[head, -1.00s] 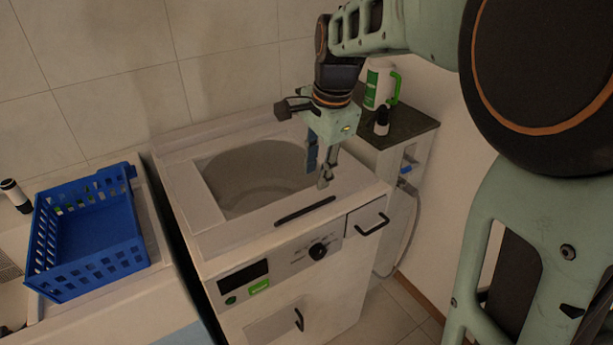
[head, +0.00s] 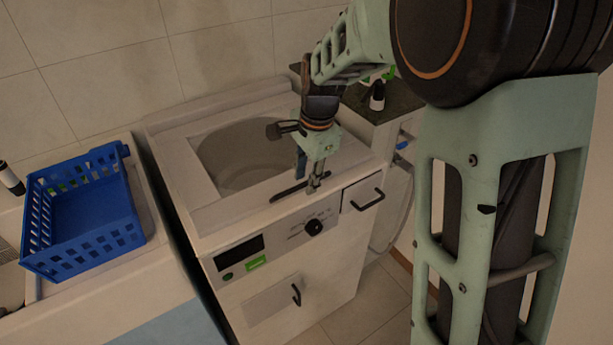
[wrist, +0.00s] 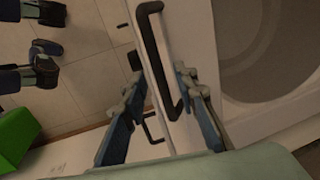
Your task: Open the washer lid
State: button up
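The white washer (head: 340,262) stands in the middle of the head view. Its lid (head: 207,215) lies flat on top, with a round grey window in it. A long dark lid handle (head: 287,192) runs along the lid's front edge; the wrist view shows it upright in the picture (wrist: 159,50). My gripper (head: 308,184) points down at the right end of this handle. In the wrist view my gripper (wrist: 158,82) is open, its fingers apart on either side of the handle. I cannot tell whether a finger touches it.
A drawer handle (head: 367,200), a dial (head: 313,227) and a lower door handle (head: 296,295) are on the washer's front. A blue basket (head: 95,225) stands on the counter to the left. A dark-topped cabinet (head: 392,106) with a bottle (head: 377,96) stands right behind.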

grip_shut()
dwell(0.3)
